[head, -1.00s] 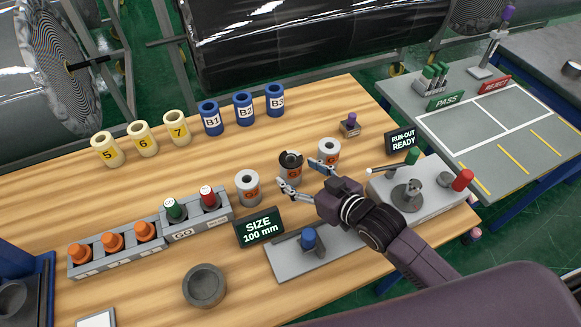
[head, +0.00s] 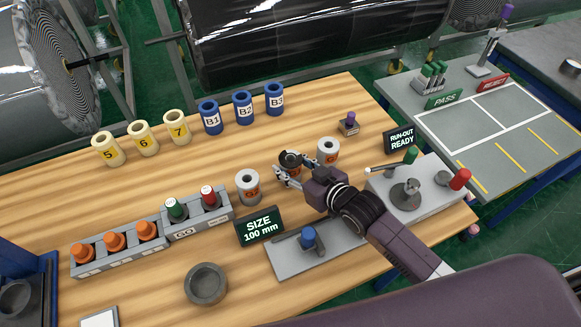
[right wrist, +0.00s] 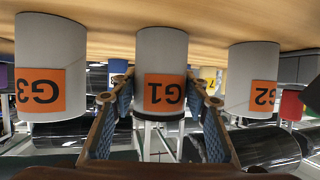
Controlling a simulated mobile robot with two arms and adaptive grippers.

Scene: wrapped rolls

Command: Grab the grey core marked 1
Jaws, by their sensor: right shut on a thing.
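The grey core marked G1 (head: 290,158) stands upright on the wooden table, in the middle of a row of three grey cores with orange labels. It has a dark top, and my gripper partly hides its lower part. In the right wrist view, which is upside down, G1 (right wrist: 162,60) shows its label between the two blue-padded fingers. My right gripper (head: 293,175) is shut on G1, with a finger on each side. My left gripper is not in view.
Grey core G2 (head: 248,188) stands left of G1 and G3 (head: 328,151) close on its right. Blue cores (head: 244,108) and yellow cores (head: 143,139) stand behind. A SIZE 100 mm sign (head: 260,227) and a grey fixture (head: 310,252) are in front.

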